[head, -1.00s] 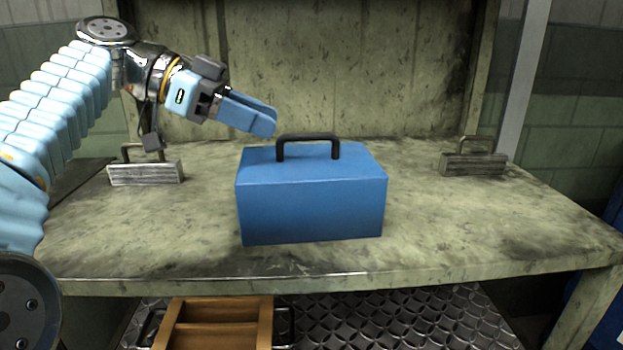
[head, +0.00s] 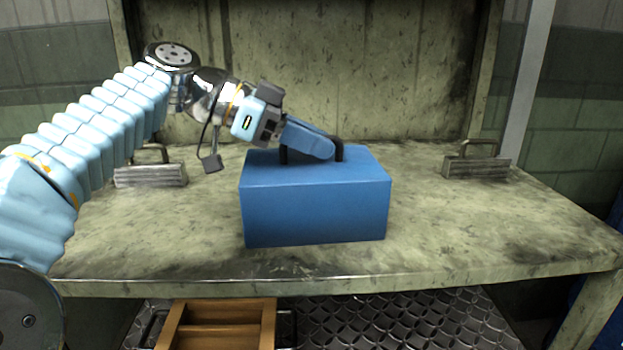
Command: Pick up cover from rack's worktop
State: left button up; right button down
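The cover (head: 315,208) is a blue box with a black handle (head: 339,151) on top. It sits on the middle of the rack's worktop (head: 440,232). My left gripper (head: 322,150) is at the handle, its blue fingers hiding the handle's crossbar and leaving parts of both posts visible. One finger covers the other from this side, so I cannot tell whether they are open or shut on the handle. My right gripper is not in view.
Grey metal blocks with handles stand on the worktop at the left (head: 150,175) and right (head: 476,166). A wooden tray (head: 268,325) lies on the lower shelf. The worktop's front is clear. A back panel (head: 330,70) rises behind.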

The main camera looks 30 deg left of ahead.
pick_arm(q)
grip_shut()
